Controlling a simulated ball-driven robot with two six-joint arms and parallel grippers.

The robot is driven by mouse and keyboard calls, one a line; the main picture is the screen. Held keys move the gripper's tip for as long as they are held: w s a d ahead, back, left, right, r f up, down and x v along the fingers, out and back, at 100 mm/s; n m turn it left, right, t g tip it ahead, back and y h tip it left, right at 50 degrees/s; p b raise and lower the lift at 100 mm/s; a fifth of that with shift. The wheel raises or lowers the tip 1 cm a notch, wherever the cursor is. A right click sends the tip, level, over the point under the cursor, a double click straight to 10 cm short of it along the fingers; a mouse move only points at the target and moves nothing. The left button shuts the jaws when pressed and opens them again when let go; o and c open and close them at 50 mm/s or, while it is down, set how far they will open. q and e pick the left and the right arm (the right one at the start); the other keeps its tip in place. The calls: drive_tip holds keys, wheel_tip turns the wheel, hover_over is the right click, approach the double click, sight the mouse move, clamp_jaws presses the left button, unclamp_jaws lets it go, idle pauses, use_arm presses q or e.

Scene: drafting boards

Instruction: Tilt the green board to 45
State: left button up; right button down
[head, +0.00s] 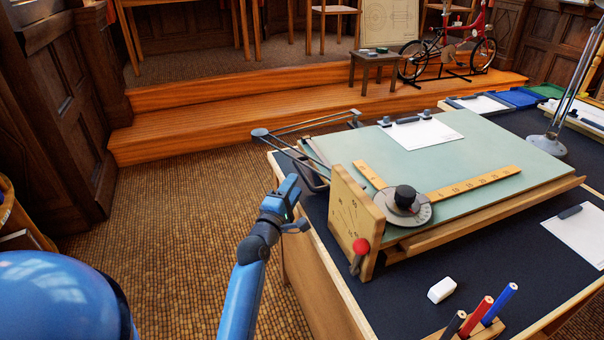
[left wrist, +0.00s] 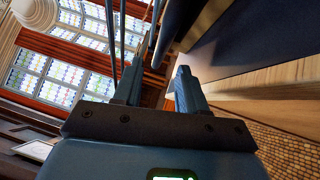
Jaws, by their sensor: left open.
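The green board (head: 480,150) lies nearly flat on the dark-topped table, with a white sheet (head: 422,133) clipped at its back. A wooden scale plate (head: 347,205) with marked angles stands upright at its left edge. A red knob (head: 361,246) on a short lever sits at the plate's lower front. My left gripper (head: 297,205) is open and empty, left of the plate and apart from it, beside the table's left edge. In the left wrist view its two fingers (left wrist: 157,82) are spread with nothing between them. My right gripper is not in view.
A wooden L-shaped ruler (head: 475,184) with a black-knobbed dial (head: 405,199) lies on the board. A jointed frame (head: 305,128) sticks out past its back left. An eraser (head: 441,290) and a pencil block (head: 487,330) are in front. Carpet left of the table is clear.

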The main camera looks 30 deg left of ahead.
sight(302, 170)
use_arm(q)
drive_tip(key=w, duration=0.6)
drive_tip(key=shift+w+a+r+b, duration=0.2)
drive_tip(key=shift+w+r+b, duration=0.1)
drive_tip(key=shift+r+b, duration=0.1)
clamp_jaws()
